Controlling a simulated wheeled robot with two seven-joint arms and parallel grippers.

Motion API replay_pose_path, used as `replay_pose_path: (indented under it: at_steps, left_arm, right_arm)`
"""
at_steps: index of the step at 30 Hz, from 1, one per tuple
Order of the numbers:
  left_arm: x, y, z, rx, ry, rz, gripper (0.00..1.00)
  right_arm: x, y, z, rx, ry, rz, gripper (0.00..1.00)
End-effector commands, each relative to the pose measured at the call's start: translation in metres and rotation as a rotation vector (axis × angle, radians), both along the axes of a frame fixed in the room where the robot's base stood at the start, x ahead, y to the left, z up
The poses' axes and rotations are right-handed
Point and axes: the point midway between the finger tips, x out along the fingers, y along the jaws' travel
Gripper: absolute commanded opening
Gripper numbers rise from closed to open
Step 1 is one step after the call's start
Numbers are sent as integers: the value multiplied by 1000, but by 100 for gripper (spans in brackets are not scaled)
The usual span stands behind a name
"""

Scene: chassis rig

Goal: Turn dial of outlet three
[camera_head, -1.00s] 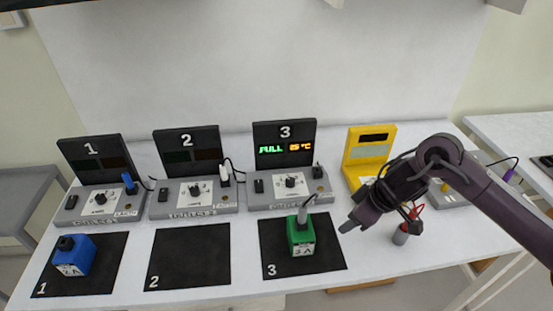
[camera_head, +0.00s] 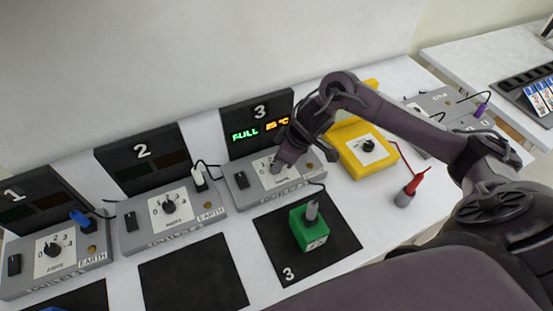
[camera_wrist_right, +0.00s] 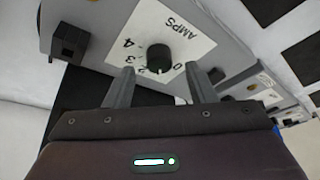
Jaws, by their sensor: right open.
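Outlet three (camera_head: 240,193) is a grey box on the table, in front of a black display panel (camera_head: 257,119) marked 3, lit with green "FULL" and an orange temperature reading. My right gripper (camera_head: 277,166) is over its white dial plate and hides most of the dial in the head view. In the right wrist view the black round dial (camera_wrist_right: 158,58) sits on the white AMPS plate (camera_wrist_right: 185,38). My open right gripper (camera_wrist_right: 160,72) has one finger on each side of the dial, with gaps visible. My left gripper is not in view.
A green block (camera_head: 309,229) with a grey plug stands on the black mat (camera_head: 270,237) marked 3. Outlet two (camera_head: 150,232) is to the left. A yellow meter (camera_head: 362,158) and a red-and-grey probe (camera_head: 406,193) are to the right.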

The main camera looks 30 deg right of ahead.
Motion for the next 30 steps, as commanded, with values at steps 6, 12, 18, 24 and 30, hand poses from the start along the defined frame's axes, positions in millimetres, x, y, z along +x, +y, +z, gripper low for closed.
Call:
replay_pose_path:
  at_steps: [6,12,18,24,30]
  left_arm:
    - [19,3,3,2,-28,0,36]
    - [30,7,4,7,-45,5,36]
    - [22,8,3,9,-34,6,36]
    - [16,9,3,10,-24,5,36]
    - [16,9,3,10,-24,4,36]
  right_arm:
    - [7,6,-20,1,-1,-1,50]
    - [8,6,-22,0,-2,1,50]
    - [7,6,-22,0,-2,1,37]
    - [7,6,-22,0,-2,1,11]
    - [8,6,-22,-1,-1,7,6]
